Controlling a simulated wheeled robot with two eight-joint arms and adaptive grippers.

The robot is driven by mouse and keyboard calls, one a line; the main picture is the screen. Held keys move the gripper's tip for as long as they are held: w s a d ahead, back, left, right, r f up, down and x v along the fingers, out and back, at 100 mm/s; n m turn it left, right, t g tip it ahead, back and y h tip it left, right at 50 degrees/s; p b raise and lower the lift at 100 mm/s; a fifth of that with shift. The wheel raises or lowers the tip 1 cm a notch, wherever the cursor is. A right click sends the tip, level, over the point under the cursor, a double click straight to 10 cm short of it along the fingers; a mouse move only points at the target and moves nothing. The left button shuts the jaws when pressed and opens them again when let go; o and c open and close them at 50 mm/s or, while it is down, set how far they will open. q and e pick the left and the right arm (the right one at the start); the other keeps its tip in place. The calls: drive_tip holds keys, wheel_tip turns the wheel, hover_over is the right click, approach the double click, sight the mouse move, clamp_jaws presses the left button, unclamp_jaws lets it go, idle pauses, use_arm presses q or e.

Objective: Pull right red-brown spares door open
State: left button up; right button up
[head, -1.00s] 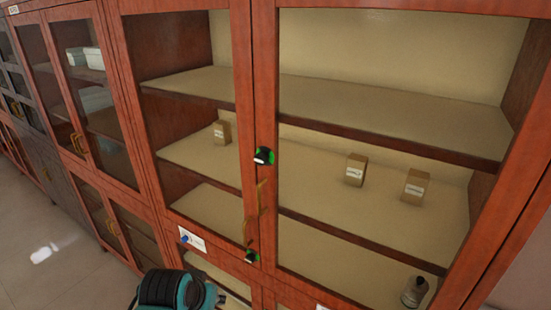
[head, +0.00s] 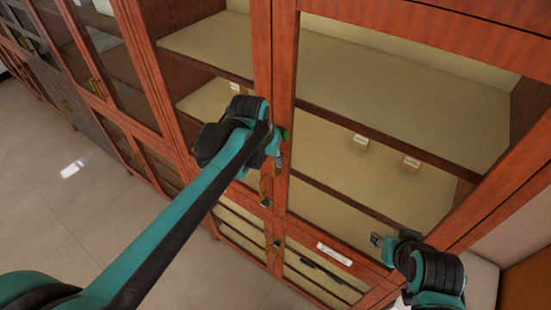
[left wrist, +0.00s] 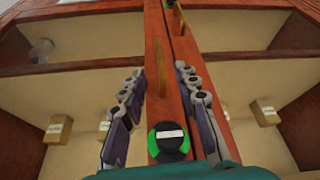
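The right red-brown door (head: 284,75) of the glazed cabinet stands shut beside the left door (head: 261,50). In the left wrist view, turned upside down, its brass handle (left wrist: 159,66) runs along the stile near the door seam. A black lock with a green rim (left wrist: 168,140) lies close to the camera. My left gripper (head: 277,160) is at the seam in the head view, hiding most of the handle area. Its fingers (left wrist: 160,108) are spread either side of the stile, with nothing visibly gripped. My right gripper (head: 378,239) is low before the right door; its opening is too small to judge.
Small boxes (head: 360,141) stand on a shelf behind the glass. Lower cabinet doors with a white label (head: 334,254) are below. Open tiled floor (head: 90,215) lies to the left.

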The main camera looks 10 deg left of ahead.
sight(274, 164)
use_arm(q)
drive_tip(key=x, duration=0.5)
drive_tip(key=shift+w+f, duration=0.15)
drive_tip(key=shift+f, duration=0.05)
clamp_jaws()
